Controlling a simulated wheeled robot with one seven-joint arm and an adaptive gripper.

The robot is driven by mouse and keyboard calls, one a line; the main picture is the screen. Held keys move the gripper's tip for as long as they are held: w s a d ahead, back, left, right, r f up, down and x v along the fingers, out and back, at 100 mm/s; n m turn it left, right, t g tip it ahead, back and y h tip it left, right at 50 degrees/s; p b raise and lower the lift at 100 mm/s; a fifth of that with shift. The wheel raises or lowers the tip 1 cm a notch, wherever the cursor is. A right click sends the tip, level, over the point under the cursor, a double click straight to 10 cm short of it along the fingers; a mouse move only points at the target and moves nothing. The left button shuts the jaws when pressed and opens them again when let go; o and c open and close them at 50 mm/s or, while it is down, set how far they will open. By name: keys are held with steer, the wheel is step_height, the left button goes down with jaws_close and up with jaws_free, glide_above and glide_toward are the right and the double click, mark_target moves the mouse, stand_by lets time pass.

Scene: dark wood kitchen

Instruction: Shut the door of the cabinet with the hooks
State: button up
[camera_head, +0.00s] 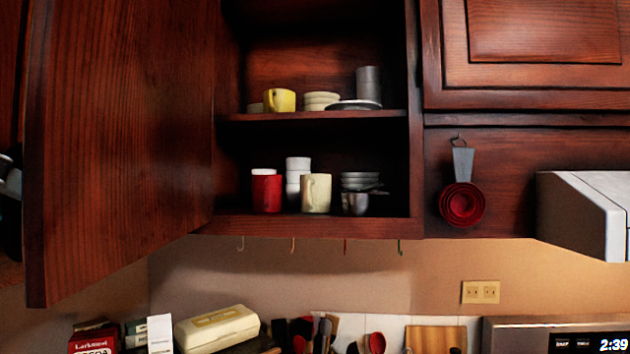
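The dark wood cabinet (320,226) with small hooks (292,244) along its underside stands open in the head view. Its door (125,150) is swung wide out to the left, towards me, and hides what is behind it. Two shelves show inside, with cups and dishes on them. A grey and black part shows at the far left edge, beyond the door; it may be part of my arm. I cannot make out any gripper fingers, nor whether that part touches the door.
A yellow mug (279,100), a red mug (267,192) and a cream mug (316,193) stand inside the cabinet, clear of its front opening. Red measuring cups (461,204) hang at right. A white hood (590,212) juts out farther right. The counter below is cluttered.

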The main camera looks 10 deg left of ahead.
jaws_close()
steer(key=shift+d, duration=0.1)
